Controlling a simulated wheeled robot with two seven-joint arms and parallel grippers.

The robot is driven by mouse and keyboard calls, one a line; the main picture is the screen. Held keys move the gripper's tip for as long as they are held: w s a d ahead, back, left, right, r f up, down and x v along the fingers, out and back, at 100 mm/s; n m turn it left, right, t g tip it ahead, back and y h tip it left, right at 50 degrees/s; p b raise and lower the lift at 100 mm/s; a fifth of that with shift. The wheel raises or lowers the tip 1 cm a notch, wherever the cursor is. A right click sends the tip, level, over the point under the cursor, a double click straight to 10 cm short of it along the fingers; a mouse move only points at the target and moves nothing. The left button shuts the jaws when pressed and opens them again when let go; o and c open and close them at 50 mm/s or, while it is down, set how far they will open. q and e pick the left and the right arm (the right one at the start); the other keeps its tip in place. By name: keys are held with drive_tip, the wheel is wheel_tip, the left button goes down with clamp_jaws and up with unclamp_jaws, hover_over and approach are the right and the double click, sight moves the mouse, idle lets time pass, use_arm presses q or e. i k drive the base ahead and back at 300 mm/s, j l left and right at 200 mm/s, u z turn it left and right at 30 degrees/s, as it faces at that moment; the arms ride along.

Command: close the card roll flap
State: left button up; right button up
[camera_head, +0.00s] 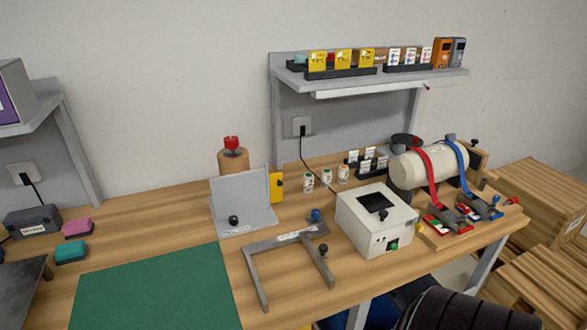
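No part carries a readable card roll label. A brown, card-coloured cylinder (233,163) with a red knob on top stands at the back of the bench. In front of it is a light grey plate (242,190), with one panel upright and one flat, and a black knob low on it. A cream roll (430,167) lies on its side at the right, with a red strap (424,165) and a blue strap (460,158) over it. I cannot tell which part is the flap. Neither gripper is in view.
A white box (377,222) with a dark window and a grey open frame (285,237) sit mid-bench. A green mat (160,292) lies clear at front left. A loaded shelf (368,78) overhangs the back. Wooden crates (545,195) stand right. A dark ribbed shape fills the bottom right.

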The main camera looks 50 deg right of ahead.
sight(275, 179)
drive_tip(key=z, duration=1.4)
drive_tip(key=k+u, duration=0.25)
